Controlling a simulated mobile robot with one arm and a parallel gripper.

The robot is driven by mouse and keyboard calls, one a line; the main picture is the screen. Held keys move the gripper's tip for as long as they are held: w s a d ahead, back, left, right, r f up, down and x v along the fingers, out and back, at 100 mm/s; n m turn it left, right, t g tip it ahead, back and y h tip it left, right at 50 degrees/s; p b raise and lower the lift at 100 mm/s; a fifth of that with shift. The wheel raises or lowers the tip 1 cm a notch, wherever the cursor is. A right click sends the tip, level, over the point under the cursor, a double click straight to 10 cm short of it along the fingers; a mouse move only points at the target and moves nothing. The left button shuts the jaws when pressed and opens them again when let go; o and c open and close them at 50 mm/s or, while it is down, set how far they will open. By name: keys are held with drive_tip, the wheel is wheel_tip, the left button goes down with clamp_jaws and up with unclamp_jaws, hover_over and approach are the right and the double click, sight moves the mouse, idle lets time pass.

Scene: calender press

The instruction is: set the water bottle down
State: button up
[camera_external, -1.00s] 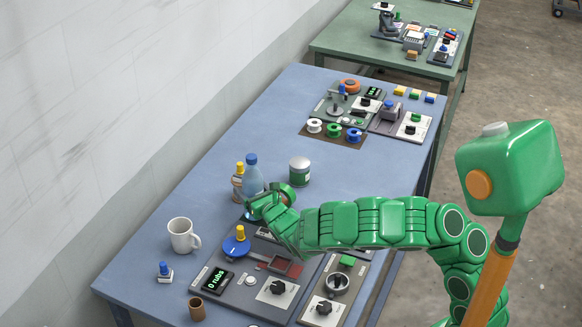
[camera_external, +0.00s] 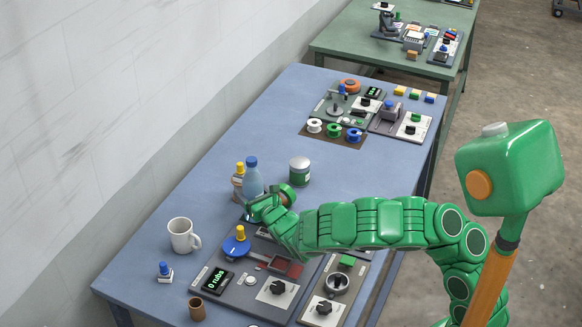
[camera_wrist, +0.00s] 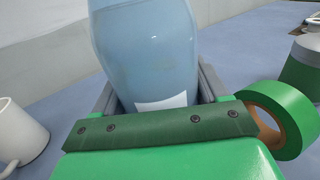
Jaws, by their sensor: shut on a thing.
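The water bottle (camera_external: 252,179) is pale blue and see-through, with a dark blue cap, and stands upright at the table's wall side. My gripper (camera_external: 252,205) is shut on its lower part; the fingers are mostly hidden in the outside view. In the wrist view the bottle (camera_wrist: 150,50) fills the middle between the two grey fingers (camera_wrist: 157,90), and a white label patch shows low on it. The bottle's base is hidden, so I cannot tell whether it touches the table. The blue table (camera_external: 230,130) lies around it.
A small yellow-capped bottle (camera_external: 239,170) stands close left of the water bottle. A green roll (camera_wrist: 285,118) is close right of my gripper. A green-and-white can (camera_external: 299,171) stands further right, a white mug (camera_external: 182,236) nearer the front. A control panel (camera_external: 243,290) is in front.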

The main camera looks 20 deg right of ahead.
drive_tip(key=o, duration=1.4)
drive_tip(key=shift+r, duration=1.45)
drive_tip(key=s+r, duration=0.1)
drive_tip(key=r, duration=0.1)
drive_tip(key=s+d+r, duration=0.1)
drive_tip(key=s+r, duration=0.1)
drive_tip(key=s+d+r, duration=0.1)
drive_tip(key=r, duration=0.1)
drive_tip(key=shift+s+r, duration=0.2)
drive_tip(key=shift+s, duration=0.15)
approach(258, 173)
drive_tip(key=shift+w+r, duration=0.9)
drive_tip(key=shift+r, duration=0.45)
drive_tip(key=shift+s+d+r, duration=0.1)
drive_tip(key=shift+d+r, duration=0.05)
drive_tip(key=shift+d, duration=0.35)
drive_tip(key=shift+s+d+r, duration=0.1)
drive_tip(key=shift+s+r, duration=0.05)
drive_tip(key=shift+s, duration=0.1)
